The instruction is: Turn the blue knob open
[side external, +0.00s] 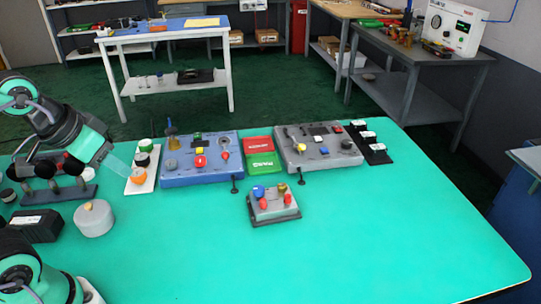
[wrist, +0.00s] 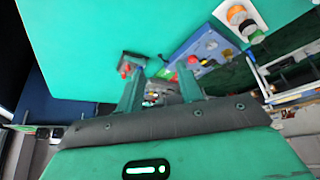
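The blue knob (side external: 258,191) sits at the back left of a small grey box (side external: 273,216) on the teal table. Two red knobs and a brass-coloured one share the box top. My gripper (side external: 119,165) hangs at the left, over the table beside the white strip, well apart from the box. In the wrist view its two fingers (wrist: 162,75) stand apart with nothing between them.
A blue panel (side external: 172,182) and a grey panel (side external: 295,163) with knobs stand behind the box, with red and green pads (side external: 260,163) between them. A white strip (side external: 140,185) and a grey cylinder (side external: 93,219) are near my gripper. The front and right table are clear.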

